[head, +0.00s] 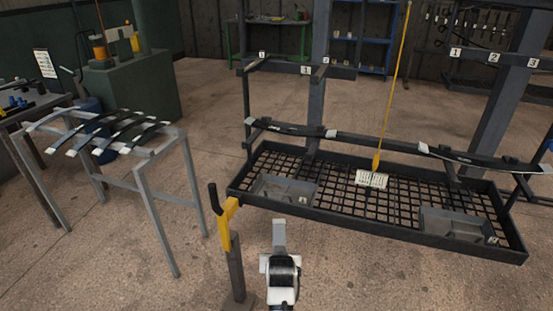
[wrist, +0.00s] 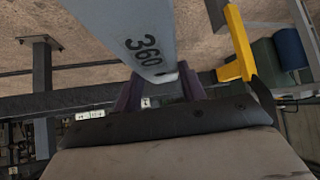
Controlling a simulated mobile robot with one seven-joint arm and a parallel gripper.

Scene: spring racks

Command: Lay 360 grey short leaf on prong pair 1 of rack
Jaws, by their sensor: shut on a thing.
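My gripper (head: 280,258) is low in the front middle of the head view, shut on a light grey leaf (head: 279,234). In the wrist view the leaf (wrist: 140,40) is marked 360 and sits between the purple fingers (wrist: 160,90). In the head view the leaf is mostly end-on and stands in front of the rack's lower tray, apart from the rack. The dark rack (head: 380,226) has upper prongs at left with small number plates, one reading 1 (head: 306,70). Another plate 1 (head: 455,52) is on the upper right bar. No leaf shows on the upper left prongs.
A yellow-topped post (head: 230,212) with a black handle stands close left of my gripper. A grey stand (head: 166,148) with several leaves is at left.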

